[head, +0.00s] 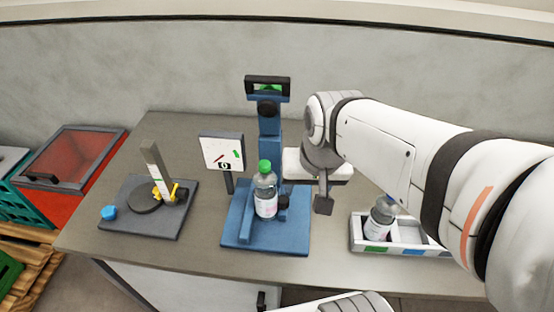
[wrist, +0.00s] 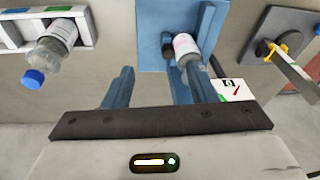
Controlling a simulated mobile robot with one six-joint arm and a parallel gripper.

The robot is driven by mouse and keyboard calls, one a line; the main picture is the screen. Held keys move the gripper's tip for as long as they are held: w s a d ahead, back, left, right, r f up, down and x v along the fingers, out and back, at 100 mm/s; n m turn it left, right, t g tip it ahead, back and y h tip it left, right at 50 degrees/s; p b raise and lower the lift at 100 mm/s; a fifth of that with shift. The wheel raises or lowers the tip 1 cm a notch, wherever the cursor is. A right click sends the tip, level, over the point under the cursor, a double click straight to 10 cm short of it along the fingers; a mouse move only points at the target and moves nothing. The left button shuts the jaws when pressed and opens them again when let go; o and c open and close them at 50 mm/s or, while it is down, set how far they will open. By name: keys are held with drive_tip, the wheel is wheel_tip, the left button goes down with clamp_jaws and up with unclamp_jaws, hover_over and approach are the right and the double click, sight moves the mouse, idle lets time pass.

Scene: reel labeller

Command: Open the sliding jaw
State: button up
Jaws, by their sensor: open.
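A blue stand (head: 236,230) holds an upright clear bottle (head: 265,197) with a green cap. A dark block (head: 283,202) sits at the bottle's right side; it may be the sliding jaw, but I cannot tell for sure. My gripper (head: 316,203) hangs to the right of the stand, apart from the bottle, with one dark finger clear. In the wrist view my gripper (wrist: 162,82) is open with nothing between its fingers.
A black base (head: 150,222) with a post, dark disc, yellow clamp (head: 165,187) and blue cap (head: 108,212) stands left. At right, a compartment tray (head: 357,245) holds a tilted bottle (head: 381,218). Bare tabletop separates these things.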

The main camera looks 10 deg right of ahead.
drive_tip(key=w+f+m+g+y+p, duration=0.2)
drive_tip(key=w+f+m, duration=0.4)
drive_tip(key=w+m, duration=0.25)
drive_tip(key=m+y+p, duration=0.1)
drive_tip(key=m+y, duration=0.1)
drive_tip(key=m, duration=0.7)
approach(284, 200)
drive_tip(key=f, duration=0.1)
drive_tip(key=x, duration=0.8)
drive_tip(key=shift+w+a+r, duration=0.15)
drive_tip(key=shift+c, duration=0.3)
drive_tip(key=shift+g, duration=0.3)
clamp_jaws()
